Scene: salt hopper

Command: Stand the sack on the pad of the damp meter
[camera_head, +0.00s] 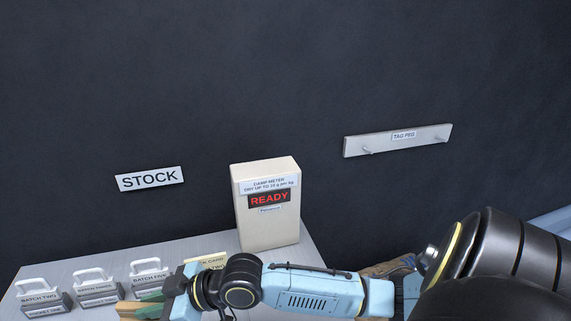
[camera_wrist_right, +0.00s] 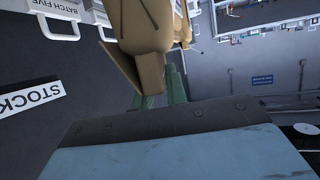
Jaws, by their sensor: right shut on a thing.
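The damp meter (camera_head: 268,232) is a cream upright box on the table, and its red display reads READY. Its pad cannot be made out; my right arm crosses in front of the meter's base. My right gripper (camera_head: 158,299) is low at the left, over the table's front part, with green fingers. It is shut on the tan sack (camera_wrist_right: 146,28), which shows close up in the right wrist view. In the head view only a small tan part of the sack (camera_head: 130,309) shows beside the fingers. My left gripper is in neither view.
White-handled, labelled batch holders (camera_head: 95,285) stand at the table's left, close to my right gripper. A cream card (camera_head: 213,262) is partly hidden behind my arm. A STOCK sign (camera_head: 150,179) and a tag peg rail (camera_head: 398,141) are on the dark wall. A brown object (camera_head: 388,267) shows behind my arm.

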